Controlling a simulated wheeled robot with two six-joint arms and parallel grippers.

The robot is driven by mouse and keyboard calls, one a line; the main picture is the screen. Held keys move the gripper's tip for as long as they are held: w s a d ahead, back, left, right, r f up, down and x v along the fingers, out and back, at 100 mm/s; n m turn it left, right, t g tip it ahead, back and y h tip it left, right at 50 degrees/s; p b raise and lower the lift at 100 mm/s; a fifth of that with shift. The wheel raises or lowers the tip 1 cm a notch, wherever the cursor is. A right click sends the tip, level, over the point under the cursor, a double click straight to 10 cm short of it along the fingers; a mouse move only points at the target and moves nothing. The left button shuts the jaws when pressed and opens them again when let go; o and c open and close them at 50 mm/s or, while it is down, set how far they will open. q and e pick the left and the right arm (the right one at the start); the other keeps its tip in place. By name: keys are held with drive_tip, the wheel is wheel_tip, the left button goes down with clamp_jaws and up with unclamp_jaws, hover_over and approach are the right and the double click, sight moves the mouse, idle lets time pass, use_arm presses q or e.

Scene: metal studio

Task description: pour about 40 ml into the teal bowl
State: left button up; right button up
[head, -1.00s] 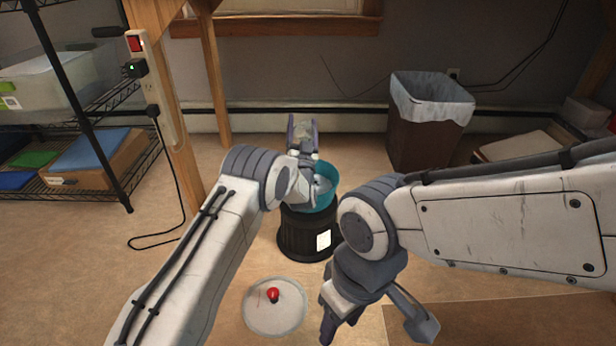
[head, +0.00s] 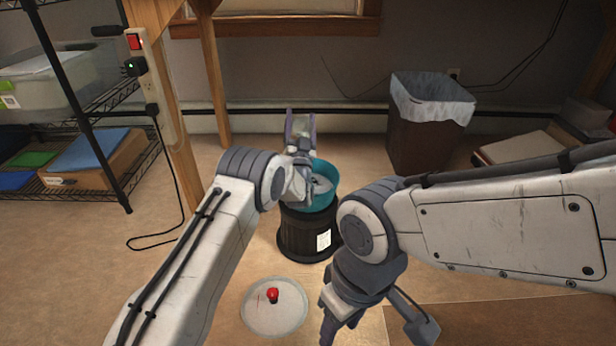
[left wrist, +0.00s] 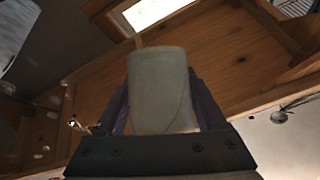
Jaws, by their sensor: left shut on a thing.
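The teal bowl (head: 325,198) sits on a black ribbed round stand in the head view. My left gripper (head: 301,125) is shut on a pale grey, cup-like container (left wrist: 160,92), just behind and above the bowl's left side. In the head view the container is small and partly hidden between the fingers, so its tilt and level cannot be told. My left wrist covers the bowl's left part. A pale patch shows inside the bowl; I cannot tell whether it is liquid. My right gripper (head: 376,328) is open and empty, low at front right.
The black stand (head: 305,238) is on the floor. A pale round plate (head: 262,318) with a red-knobbed thing (head: 273,295) lies in front. A lined bin (head: 420,140) stands back right, a wire shelf (head: 118,185) at left. A wooden post (head: 180,150) is near my left arm.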

use_arm(q)
drive_tip(key=shift+s+r+m+t+b, duration=0.25)
drive_tip(key=shift+r+m+t+b, duration=0.25)
drive_tip(key=shift+r, duration=0.4)
use_arm(e)
drive_tip(key=shift+s+f, duration=0.1)
drive_tip(key=shift+f, duration=0.55)
